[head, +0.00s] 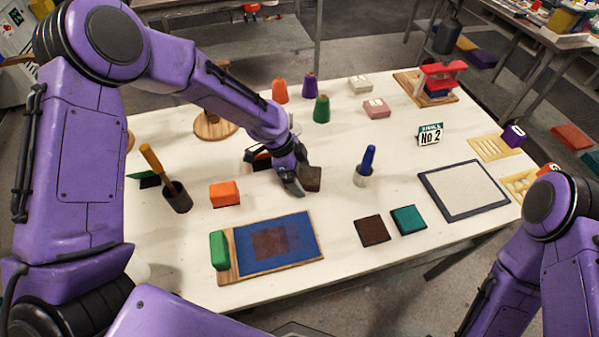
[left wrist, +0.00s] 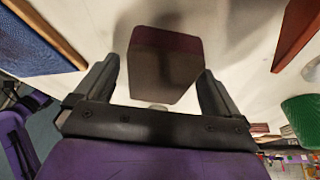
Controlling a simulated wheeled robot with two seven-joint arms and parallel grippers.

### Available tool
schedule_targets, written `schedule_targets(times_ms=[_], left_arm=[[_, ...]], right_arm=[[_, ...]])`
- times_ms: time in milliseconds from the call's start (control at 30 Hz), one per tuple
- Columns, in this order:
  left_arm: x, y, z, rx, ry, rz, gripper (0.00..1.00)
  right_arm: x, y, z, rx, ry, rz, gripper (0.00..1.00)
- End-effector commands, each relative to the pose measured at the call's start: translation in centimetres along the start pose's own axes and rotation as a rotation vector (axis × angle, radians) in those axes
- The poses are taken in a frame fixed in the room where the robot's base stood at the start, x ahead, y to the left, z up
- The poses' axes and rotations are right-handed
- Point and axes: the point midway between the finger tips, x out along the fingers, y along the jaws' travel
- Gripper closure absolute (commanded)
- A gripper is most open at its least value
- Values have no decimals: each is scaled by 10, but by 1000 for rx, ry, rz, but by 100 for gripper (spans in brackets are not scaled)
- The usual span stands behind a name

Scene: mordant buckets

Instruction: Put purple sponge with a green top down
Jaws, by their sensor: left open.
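A dark brown block (head: 313,179) stands on the white table by my left gripper (head: 277,172). In the left wrist view the block (left wrist: 163,70) shows a dull purple-maroon face and a grey-brown face between the two spread fingers (left wrist: 160,80). The gripper is open, with a gap visible beside the block on the left. No green top shows on it, so I cannot tell whether it is the purple sponge. My right gripper is out of the head view; only part of its arm shows.
A blue mat on a wooden board (head: 305,258) lies in front, with a green block (head: 219,250) on its left end. An orange block (head: 224,193), a cup with a blue-handled tool (head: 366,170), a dark brown pad (head: 371,230) and a teal pad (head: 408,219) stand nearby.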

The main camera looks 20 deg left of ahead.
Motion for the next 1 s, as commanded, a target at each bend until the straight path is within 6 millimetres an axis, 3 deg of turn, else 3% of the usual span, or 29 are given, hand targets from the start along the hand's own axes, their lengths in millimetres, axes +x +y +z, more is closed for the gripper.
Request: schedule_targets(times_ms=[167,400,600,1000], left_arm=[[-14,-1,-1,0,2,-4,3],[-75,-1,-1,2,4,-7,3],[-113,-1,-1,1,2,-2,3],[-123,0,-1,0,0,0,3]], right_arm=[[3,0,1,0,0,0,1],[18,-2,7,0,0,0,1],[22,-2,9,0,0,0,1],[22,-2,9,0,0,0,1]])
